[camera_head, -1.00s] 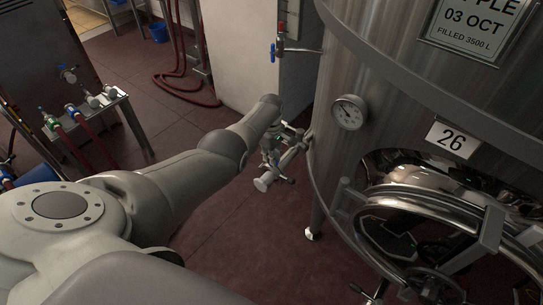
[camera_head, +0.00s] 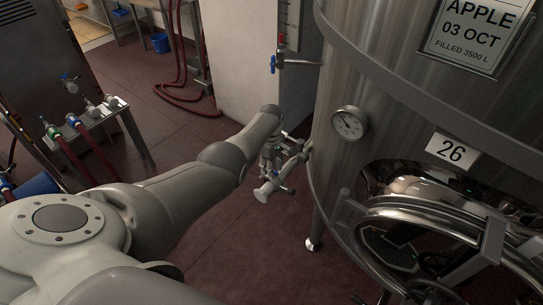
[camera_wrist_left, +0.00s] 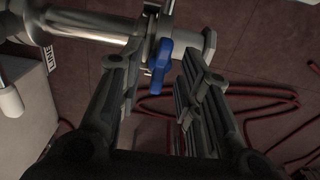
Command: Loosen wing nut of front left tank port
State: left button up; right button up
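The steel tank (camera_head: 345,90) marked 26 stands at the right in the head view. Its lower port (camera_head: 290,165) sticks out to the left with a pale open end. In the left wrist view the port's metal pipe (camera_wrist_left: 90,24) runs across the top, with a clamp fitting and a blue handle (camera_wrist_left: 161,66). I cannot clearly make out the wing nut. My left gripper (camera_head: 272,142) is at the port. In the left wrist view its two fingers (camera_wrist_left: 158,82) are spread, with the blue handle above the gap between them. My right gripper is not in view.
A thermometer dial (camera_head: 349,123) and a round hatch with bars (camera_head: 400,215) are on the tank. A higher tap with a blue handle (camera_head: 274,64) is above the port. A small table with hoses (camera_head: 100,118) stands at the left. Red hoses lie on the floor (camera_head: 185,95).

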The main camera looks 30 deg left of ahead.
pick_arm(q)
notch_tip(320, 180, up, 12)
dwell(0.7)
jog(key=shift+a+f, duration=0.1)
jog(key=shift+f, duration=0.05)
